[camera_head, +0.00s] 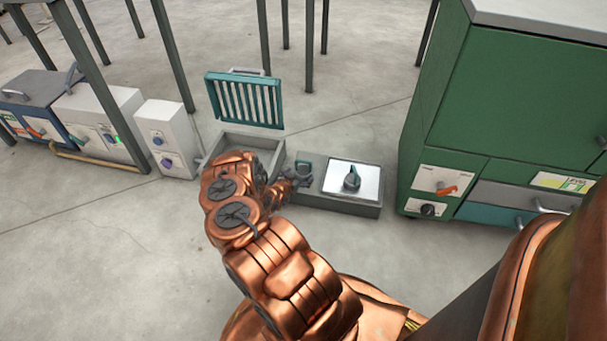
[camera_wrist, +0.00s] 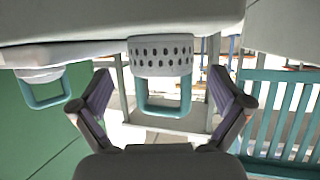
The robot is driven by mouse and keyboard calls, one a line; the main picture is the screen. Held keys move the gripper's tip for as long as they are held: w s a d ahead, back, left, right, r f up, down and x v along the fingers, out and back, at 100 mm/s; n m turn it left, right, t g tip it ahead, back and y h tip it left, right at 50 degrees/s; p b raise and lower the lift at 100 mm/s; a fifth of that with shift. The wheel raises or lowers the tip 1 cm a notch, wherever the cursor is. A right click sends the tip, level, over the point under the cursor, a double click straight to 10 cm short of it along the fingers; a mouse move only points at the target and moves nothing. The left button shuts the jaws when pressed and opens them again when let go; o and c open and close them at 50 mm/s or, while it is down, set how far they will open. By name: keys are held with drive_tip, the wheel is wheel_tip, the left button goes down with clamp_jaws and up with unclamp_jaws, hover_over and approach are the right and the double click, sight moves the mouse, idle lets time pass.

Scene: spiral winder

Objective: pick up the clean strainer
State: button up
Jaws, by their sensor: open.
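A strainer (camera_wrist: 160,66) with a pale, perforated round body and a teal loop handle shows in the wrist view, top middle. Its handle lies between the two fingers of my gripper (camera_wrist: 158,92), with a gap on each side. My gripper is open and holds nothing. A second pale piece with a teal handle (camera_wrist: 46,92) is at the left; whether it is perforated or clean I cannot tell. In the head view my gripper (camera_head: 295,180) is beside a low grey box, and a small teal part (camera_head: 303,166) shows just above it.
The low grey box (camera_head: 340,203) has a dark knob on a white panel. Left of it is an open bin (camera_head: 240,140) with a raised teal slatted lid (camera_head: 245,100). A green cabinet (camera_head: 440,120) stands right, white and blue machines (camera_head: 100,115) left. Front-left floor is clear.

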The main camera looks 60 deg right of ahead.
sight(300, 175)
drive_tip(key=b+x, duration=0.1)
drive_tip(key=x, duration=0.2)
drive_tip(key=shift+w+d+f, duration=0.1)
drive_tip(key=shift+d, duration=0.1)
drive_tip(key=c, duration=1.3)
